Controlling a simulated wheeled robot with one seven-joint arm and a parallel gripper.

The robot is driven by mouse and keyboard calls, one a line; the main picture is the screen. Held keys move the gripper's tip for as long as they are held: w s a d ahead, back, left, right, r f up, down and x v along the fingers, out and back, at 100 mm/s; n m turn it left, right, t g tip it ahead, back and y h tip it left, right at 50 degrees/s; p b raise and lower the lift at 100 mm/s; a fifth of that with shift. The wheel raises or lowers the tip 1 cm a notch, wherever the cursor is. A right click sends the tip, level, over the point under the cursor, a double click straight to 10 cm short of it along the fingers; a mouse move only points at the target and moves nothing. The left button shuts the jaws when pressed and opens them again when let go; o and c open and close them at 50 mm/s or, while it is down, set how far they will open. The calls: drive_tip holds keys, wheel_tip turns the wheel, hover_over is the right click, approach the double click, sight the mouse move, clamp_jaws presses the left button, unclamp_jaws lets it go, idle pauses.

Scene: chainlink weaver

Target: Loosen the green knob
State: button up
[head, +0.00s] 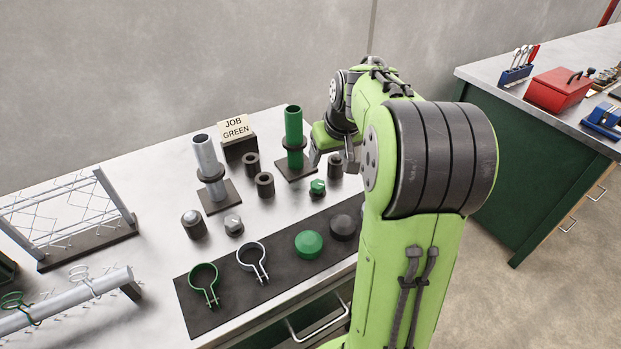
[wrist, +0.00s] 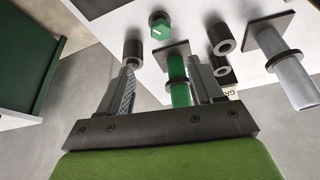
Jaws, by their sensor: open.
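The small green hexagonal knob (head: 317,187) sits on the bench top in front of the green post (head: 293,125). In the wrist view the green knob (wrist: 160,29) shows at the top, ahead of my fingertips. The green post stands upright on a dark square base with a dark collar around it. My gripper (head: 325,152) is just right of the post, above the bench and behind the knob, partly hidden by my arm. In the wrist view my gripper (wrist: 162,66) is open, with the green post (wrist: 180,93) seen between the fingers. Contact with it cannot be told.
A grey post (head: 205,158) and grey hexagonal knob (head: 233,225) stand left. Dark sleeves (head: 265,185) stand between the posts, near the JOB GREEN sign (head: 237,128). The black mat (head: 205,315) holds clamps and domed caps, including a green cap (head: 309,243).

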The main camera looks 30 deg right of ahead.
sight(318, 182)
drive_tip(key=b+x, duration=0.3)
drive_tip(key=x, duration=1.1)
drive_tip(key=shift+a, duration=0.1)
drive_tip(key=shift+c, duration=0.2)
drive_tip(key=c, duration=1)
